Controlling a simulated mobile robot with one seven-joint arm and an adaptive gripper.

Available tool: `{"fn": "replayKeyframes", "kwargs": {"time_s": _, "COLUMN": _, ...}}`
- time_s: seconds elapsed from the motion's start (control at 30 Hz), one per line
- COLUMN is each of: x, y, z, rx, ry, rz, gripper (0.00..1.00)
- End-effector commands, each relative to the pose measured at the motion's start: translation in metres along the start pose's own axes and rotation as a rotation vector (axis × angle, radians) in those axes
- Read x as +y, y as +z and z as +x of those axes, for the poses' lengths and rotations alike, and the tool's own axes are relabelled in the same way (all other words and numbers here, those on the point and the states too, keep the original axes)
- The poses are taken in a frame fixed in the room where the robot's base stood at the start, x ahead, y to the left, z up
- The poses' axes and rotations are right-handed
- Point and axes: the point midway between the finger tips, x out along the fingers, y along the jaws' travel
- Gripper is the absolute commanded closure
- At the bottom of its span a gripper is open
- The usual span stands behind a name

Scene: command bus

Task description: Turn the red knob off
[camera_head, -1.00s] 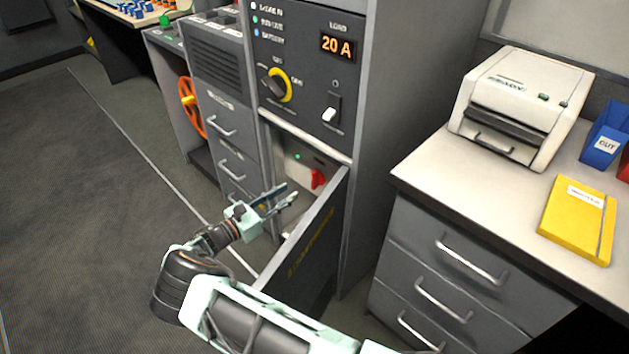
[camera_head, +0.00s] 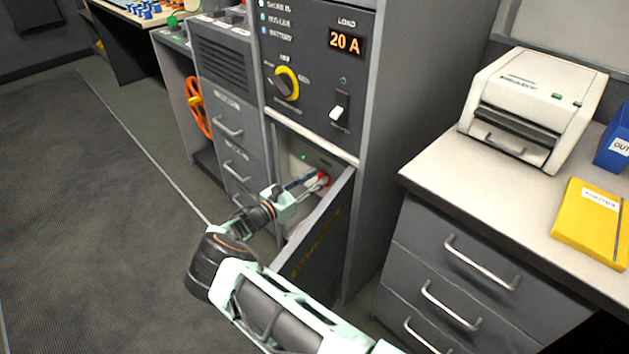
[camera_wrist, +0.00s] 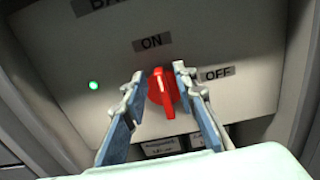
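The red knob (camera_wrist: 162,92) sits on a pale panel (camera_wrist: 215,45) inside the open cabinet bay. In the wrist view an ON label is above it and an OFF label to its right. The knob's pointer ridge stands near upright, in line with ON. My gripper (camera_wrist: 155,88) is open, with one finger on each side of the knob; whether they touch it cannot be told. In the head view my gripper (camera_head: 308,180) reaches into the bay and partly hides the knob (camera_head: 323,178).
A green light (camera_wrist: 93,85) glows left of the knob. The open cabinet door (camera_head: 318,240) stands close to the right of my arm. Above the bay are a yellow-ringed dial (camera_head: 286,83) and a white switch (camera_head: 338,112). A desk (camera_head: 440,165) stands at right.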

Motion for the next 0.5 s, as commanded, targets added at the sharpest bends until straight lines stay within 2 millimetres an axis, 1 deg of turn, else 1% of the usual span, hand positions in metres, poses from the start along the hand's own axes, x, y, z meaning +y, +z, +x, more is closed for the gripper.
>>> {"fn": "replayKeyframes", "kwargs": {"time_s": 0.17, "x": 0.0001, "y": 0.0004, "z": -0.0001, "rx": 0.000, "ry": 0.000, "rz": 0.000, "gripper": 0.74}}
{"fn": "replayKeyframes", "kwargs": {"time_s": 0.4, "x": 0.0000, "y": 0.0003, "z": -0.0003, "rx": 0.000, "ry": 0.000, "rz": 0.000, "gripper": 1.00}}
{"fn": "replayKeyframes", "kwargs": {"time_s": 0.5, "x": -0.0001, "y": 0.0003, "z": -0.0003, "rx": 0.000, "ry": 0.000, "rz": 0.000, "gripper": 1.00}}
